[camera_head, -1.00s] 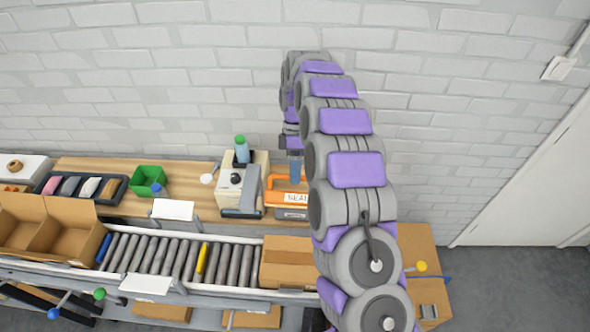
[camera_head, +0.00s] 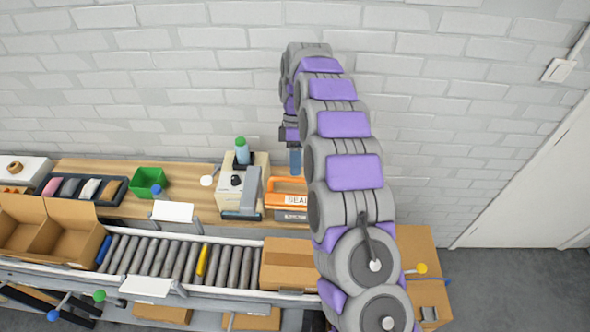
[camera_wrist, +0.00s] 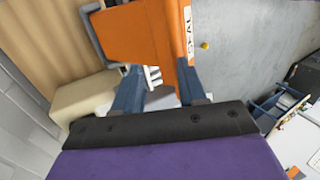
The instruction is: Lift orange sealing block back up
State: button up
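The orange sealing block (camera_head: 287,185), with a white "SEAL" label, sits low over a grey base (camera_head: 291,215) at the back of the wooden bench, partly hidden by my arm. In the wrist view the orange block (camera_wrist: 150,38) lies beyond the fingertips. My gripper (camera_head: 295,172) hangs above the block, apart from it. In the wrist view my gripper (camera_wrist: 160,70) has its two blue fingers spread, with nothing held between them.
A cream machine (camera_head: 232,195) with a green-capped bottle (camera_head: 242,152) stands just left of the block. A green bin (camera_head: 148,181) is farther left. A roller conveyor (camera_head: 150,255) with a cardboard box (camera_head: 288,260) runs in front. The brick wall (camera_head: 180,90) is behind.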

jog(key=p+v, duration=0.9)
jog(key=p, duration=0.3)
jog(key=shift+r, duration=0.15)
dwell(0.6)
